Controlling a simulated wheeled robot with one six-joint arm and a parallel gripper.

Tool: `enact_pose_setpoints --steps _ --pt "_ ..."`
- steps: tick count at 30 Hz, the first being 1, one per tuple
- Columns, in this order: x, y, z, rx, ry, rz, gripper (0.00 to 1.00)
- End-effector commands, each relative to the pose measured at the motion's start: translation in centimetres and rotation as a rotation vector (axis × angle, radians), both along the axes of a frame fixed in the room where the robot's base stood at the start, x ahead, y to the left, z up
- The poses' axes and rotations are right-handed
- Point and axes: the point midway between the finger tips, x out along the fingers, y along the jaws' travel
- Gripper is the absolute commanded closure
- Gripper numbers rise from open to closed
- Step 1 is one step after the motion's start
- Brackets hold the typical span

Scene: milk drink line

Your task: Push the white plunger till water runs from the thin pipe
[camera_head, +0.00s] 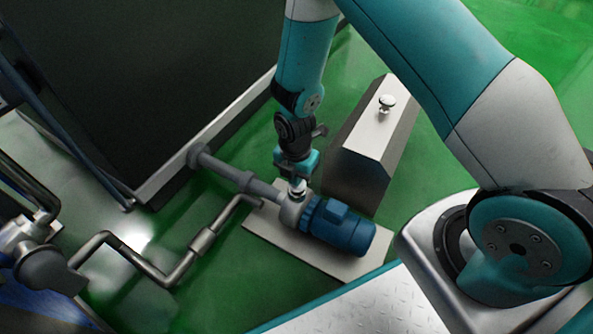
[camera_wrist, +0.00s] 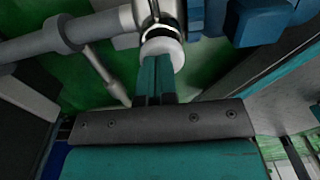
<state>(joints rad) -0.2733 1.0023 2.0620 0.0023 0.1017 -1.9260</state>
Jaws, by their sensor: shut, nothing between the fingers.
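A white round plunger (camera_wrist: 163,48) sits on top of the pump's pale metal body. In the head view the plunger (camera_head: 297,188) shows just below my fingertips. My gripper (camera_head: 296,177) points down over the pump, fingers together and empty. In the wrist view the shut fingertips (camera_wrist: 160,60) overlap the near side of the plunger; I cannot tell whether they touch it. A thin metal pipe (camera_head: 223,219) runs from near the pump toward the lower left. No water shows in either view.
The blue pump motor (camera_head: 342,229) lies right of the plunger on a pale base plate (camera_head: 265,228). A thick grey pipe (camera_head: 222,169) runs left to a dark tank (camera_head: 130,80). A metal box (camera_head: 365,135) with a knob (camera_head: 386,102) stands behind. Green floor is free between pipe and tank.

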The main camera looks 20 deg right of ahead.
Motion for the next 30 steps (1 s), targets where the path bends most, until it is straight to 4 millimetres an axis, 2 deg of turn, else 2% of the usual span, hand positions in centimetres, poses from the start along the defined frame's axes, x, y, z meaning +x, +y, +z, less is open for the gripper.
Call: enact_pose_setpoints --steps 1,3,30 --pt "-0.12 -0.03 -0.8 -0.001 0.003 0.0 1.0" --pt "-0.07 -0.02 -1.12 -0.001 0.001 0.0 1.0" --pt "-0.14 -0.04 -1.43 0.0 0.002 0.0 1.0"
